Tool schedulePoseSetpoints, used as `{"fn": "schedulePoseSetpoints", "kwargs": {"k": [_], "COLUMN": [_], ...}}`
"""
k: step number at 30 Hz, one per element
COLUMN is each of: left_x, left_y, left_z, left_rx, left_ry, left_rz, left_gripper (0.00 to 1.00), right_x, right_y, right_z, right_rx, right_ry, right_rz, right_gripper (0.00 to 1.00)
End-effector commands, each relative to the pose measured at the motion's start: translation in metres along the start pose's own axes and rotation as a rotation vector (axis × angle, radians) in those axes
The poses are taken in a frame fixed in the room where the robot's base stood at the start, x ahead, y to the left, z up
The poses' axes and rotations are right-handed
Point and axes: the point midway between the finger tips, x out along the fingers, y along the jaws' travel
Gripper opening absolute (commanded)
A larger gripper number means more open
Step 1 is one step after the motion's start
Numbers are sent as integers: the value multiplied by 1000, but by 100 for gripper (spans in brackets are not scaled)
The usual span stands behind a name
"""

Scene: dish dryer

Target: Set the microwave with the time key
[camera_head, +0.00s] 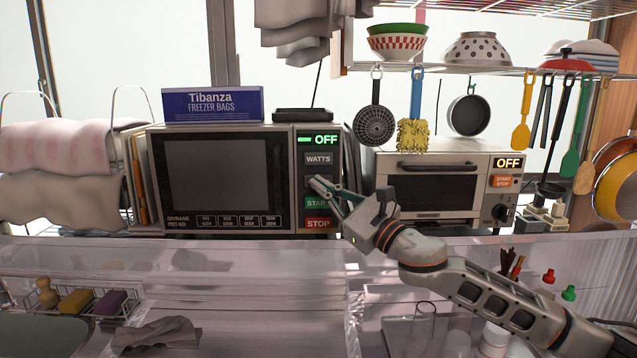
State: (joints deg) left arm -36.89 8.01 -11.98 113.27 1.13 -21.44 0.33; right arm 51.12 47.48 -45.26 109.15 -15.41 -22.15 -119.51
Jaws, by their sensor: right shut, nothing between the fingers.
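The microwave (141,180) stands on the counter at centre left, its door closed. The fingers cover that part, so no time key can be read. I cannot tell whether the fingertips touch the panel. My left gripper is not in view.
A toaster oven (436,160) reading OFF stands to the right. A blue freezer bags box (212,104) and a dark flat object (303,115) lie on the microwave. Utensils hang under the rack at right. A grey cloth (157,335) lies in front.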

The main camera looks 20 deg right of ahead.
Motion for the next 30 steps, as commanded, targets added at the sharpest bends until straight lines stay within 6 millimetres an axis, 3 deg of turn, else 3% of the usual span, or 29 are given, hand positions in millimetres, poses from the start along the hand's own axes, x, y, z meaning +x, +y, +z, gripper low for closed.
{"fn": "schedulePoseSetpoints", "kwargs": {"k": [30], "left_x": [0], "left_y": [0], "left_z": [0], "left_rx": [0], "left_ry": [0], "left_rz": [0], "left_gripper": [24], "right_x": [8], "right_y": [-6], "right_z": [-6], "right_rx": [0], "right_ry": [1], "right_rz": [-1], "right_gripper": [0]}}
